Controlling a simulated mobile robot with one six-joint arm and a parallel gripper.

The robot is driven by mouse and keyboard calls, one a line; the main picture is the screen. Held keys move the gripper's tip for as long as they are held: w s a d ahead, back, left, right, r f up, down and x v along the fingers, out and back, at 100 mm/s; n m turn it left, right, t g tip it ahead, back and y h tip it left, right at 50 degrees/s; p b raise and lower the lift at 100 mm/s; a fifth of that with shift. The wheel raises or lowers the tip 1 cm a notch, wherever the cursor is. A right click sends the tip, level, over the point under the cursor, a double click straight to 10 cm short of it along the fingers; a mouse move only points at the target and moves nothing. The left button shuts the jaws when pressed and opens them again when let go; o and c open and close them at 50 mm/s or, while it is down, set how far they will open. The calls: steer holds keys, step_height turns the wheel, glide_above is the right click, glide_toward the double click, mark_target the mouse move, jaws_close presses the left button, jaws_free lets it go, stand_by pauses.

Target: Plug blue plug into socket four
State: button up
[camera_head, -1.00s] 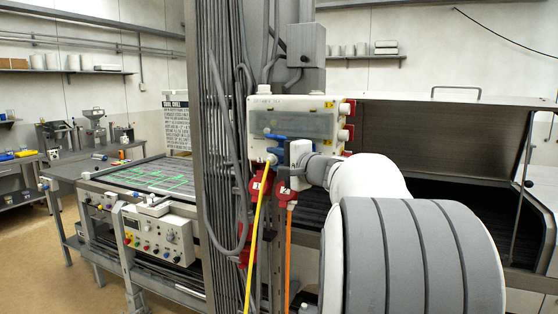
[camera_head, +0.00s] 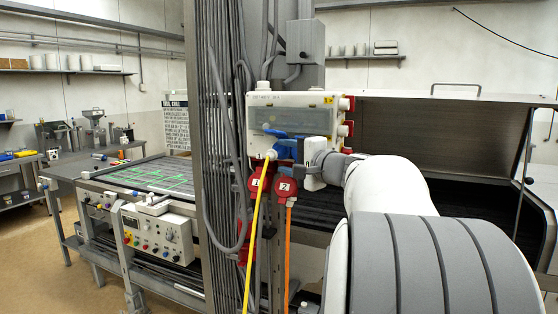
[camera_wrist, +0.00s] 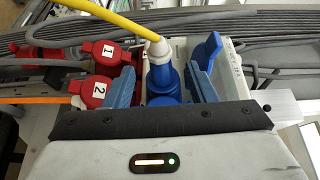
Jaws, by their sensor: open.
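The blue plug (camera_wrist: 163,82) with a yellow cable shows in the wrist view, between the two blue fingers of my gripper (camera_wrist: 165,72). Gaps show at its sides, so the gripper is open around it. In the head view my gripper (camera_head: 285,146) is at the lower part of the white socket box (camera_head: 292,116), and the plug is mostly hidden there. Red connectors labelled 1 (camera_head: 257,183) and 2 (camera_head: 286,187) hang below the box; they also show left of the fingers in the wrist view. I cannot read a number four. Whether the plug is seated is hidden.
The yellow cable (camera_head: 257,225) and an orange cable (camera_head: 288,250) hang below the box. Grey cables (camera_head: 222,150) run down the column at left. A control panel (camera_head: 158,235) stands left, and an open hood (camera_head: 440,150) is behind my arm.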

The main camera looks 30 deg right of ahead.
steer(key=v, duration=0.3)
steer(key=shift+s+d+b, duration=0.1)
steer(key=shift+s+b, duration=0.15)
steer(key=shift+b, duration=0.05)
steer(key=s+a+f+n+g+y, duration=0.1)
steer(key=s+a+f+n+g, duration=0.25)
steer(key=a+f, duration=0.45)
steer(key=s+a+f+n+g+y, duration=0.1)
steer(key=s+a+f+n+g, duration=0.2)
steer(key=a+f, duration=0.5)
steer(key=s+a+f+n+g+h, duration=0.2)
steer(key=s+f+n+g+h, duration=0.1)
steer(key=s+f, duration=0.4)
steer(key=s+a+f+n+g+h, duration=0.2)
steer(key=s+a+f+n+g, duration=0.1)
steer(key=s+f+n, duration=0.3)
step_height(320, 180, down, 2)
steer(key=s+g, duration=0.1)
steer(key=s, duration=0.1)
steer(key=shift+s+a+f+g+h, duration=0.15)
steer(key=shift+s+a+g+h, duration=0.15)
steer(key=shift+g+h, duration=0.1)
